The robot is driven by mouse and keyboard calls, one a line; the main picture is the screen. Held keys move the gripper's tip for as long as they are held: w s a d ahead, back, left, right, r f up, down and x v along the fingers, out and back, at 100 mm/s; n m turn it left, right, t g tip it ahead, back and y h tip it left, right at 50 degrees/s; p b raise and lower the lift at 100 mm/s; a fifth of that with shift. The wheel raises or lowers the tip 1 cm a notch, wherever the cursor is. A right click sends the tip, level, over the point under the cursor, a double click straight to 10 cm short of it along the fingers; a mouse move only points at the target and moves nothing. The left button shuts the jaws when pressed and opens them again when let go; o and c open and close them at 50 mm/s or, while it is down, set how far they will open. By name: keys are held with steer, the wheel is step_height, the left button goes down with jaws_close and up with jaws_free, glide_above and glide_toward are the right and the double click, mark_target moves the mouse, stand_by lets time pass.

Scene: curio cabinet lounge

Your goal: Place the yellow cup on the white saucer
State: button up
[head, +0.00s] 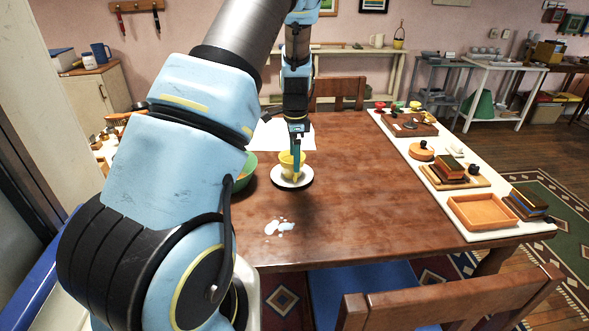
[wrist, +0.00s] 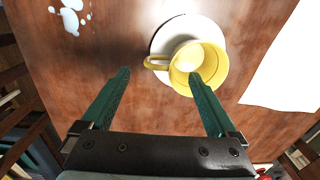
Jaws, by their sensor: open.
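The yellow cup (head: 285,160) stands upright on the white saucer (head: 281,182), which lies on the wooden table. In the wrist view the cup (wrist: 215,62) covers the lower right of the saucer (wrist: 172,32), with its handle toward the left. My gripper (head: 296,172) is right at the cup, pointing down. In the wrist view my gripper (wrist: 160,75) is open, with the handle near the gap between the fingers. The right fingertip overlaps the cup's opening; I cannot tell whether it touches the cup. Part of the cup is hidden by a finger.
A green bowl (head: 246,172) sits left of the saucer, partly behind my arm. A white spill (head: 279,227) lies in front, and a white sheet (head: 270,135) behind. A white runner (head: 440,192) with a wooden tray (head: 482,211) and books lines the right side. The table's middle right is clear.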

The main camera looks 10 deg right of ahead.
step_height(320, 180, up, 7)
steer(key=b, duration=0.1)
steer(key=s+a+r+n, duration=0.2)
steer(key=s+a+n, duration=0.5)
steer(key=s, duration=0.4)
steer(key=s+a+r+n+t, duration=0.1)
steer(key=s+a+r+n, duration=0.1)
steer(key=s+a+n, duration=0.5)
steer(key=s+n, duration=0.2)
steer(key=s, duration=0.2)
steer(key=shift+a+r, duration=0.15)
steer(key=shift+a, duration=0.05)
steer(key=shift+o, duration=0.4)
steer(key=shift+w, duration=0.1)
steer(key=shift+w+r+n+p, duration=0.3)
steer(key=shift+p, duration=0.2)
steer(key=w+a+r+n+g+y+p, duration=0.1)
steer(key=w+a+g+y+p, duration=0.2)
steer(key=w+p, duration=0.35)
steer(key=shift+g+y, duration=0.3)
steer(key=shift+y, duration=0.2)
steer(key=b+x, duration=0.2)
steer(key=x, duration=0.1)
steer(key=b+x, duration=0.5)
steer(key=x, duration=0.2)
steer(key=shift+w+a+b, duration=0.25)
steer(key=shift+a+b, duration=0.05)
steer(key=shift+b, duration=0.05)
